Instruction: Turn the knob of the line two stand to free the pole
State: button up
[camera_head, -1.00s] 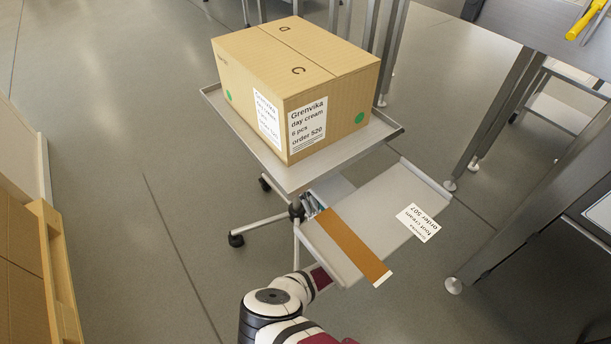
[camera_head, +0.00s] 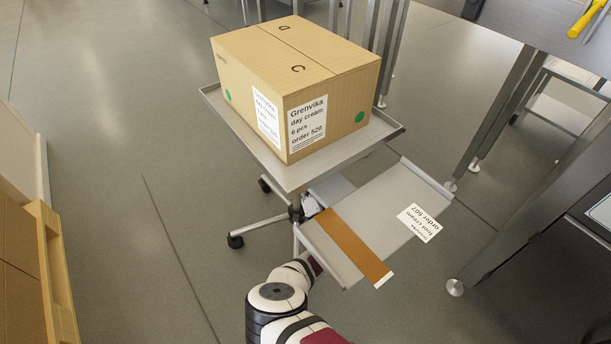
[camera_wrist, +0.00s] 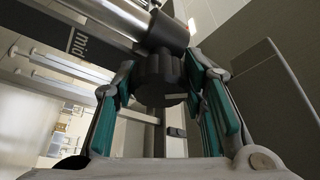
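The stand (camera_head: 294,181) carries a steel tray on a wheeled base. In the wrist view its dark ribbed knob (camera_wrist: 160,77), with a small pale mark at its lower edge, sits on a dark collar (camera_wrist: 167,32). A shiny metal tube (camera_wrist: 120,16) runs into that collar. My gripper (camera_wrist: 160,70) has one finger on each side of the knob, both very close to it. I cannot tell whether the fingers touch it. In the head view my gripper (camera_head: 311,205) is small and partly hidden beneath the tray beside the column.
A cardboard day cream box (camera_head: 290,85) sits on the stand's tray (camera_head: 388,133). A lower shelf (camera_head: 375,208) with an orange strip and a foot cream label juts out at the right. Steel tables (camera_head: 540,40) stand at the right, a wooden pallet (camera_head: 52,265) at the left.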

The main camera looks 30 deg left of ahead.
jog(key=shift+f+n+b, duration=0.1)
jog(key=shift+n+b, duration=0.2)
jog(key=shift+b, duration=0.25)
jog(key=shift+f+n+y+b, duration=0.15)
jog(key=shift+n+y+b, duration=0.25)
jog(key=shift+n+b, duration=0.45)
jog(key=n+y+b, duration=0.1)
jog(key=n+b, duration=0.1)
jog(key=b, duration=0.2)
jog(key=shift+n+g, duration=0.35)
jog(key=shift+g, duration=0.05)
jog(key=n+y, duration=0.1)
jog(key=n, duration=0.1)
jog(key=n+g+b, duration=0.1)
jog(key=n, duration=0.1)
jog(key=shift+r+g+y, duration=0.2)
jog(key=shift+g+y, duration=0.1)
jog(key=shift+y, duration=0.1)
jog(key=shift+n+g+y, duration=0.4)
jog(key=shift+n+g, duration=0.1)
jog(key=shift+n, duration=1.2)
jog(key=o, duration=1.2)
jog(key=shift+c, duration=0.2)
jog(key=v, duration=1.2)
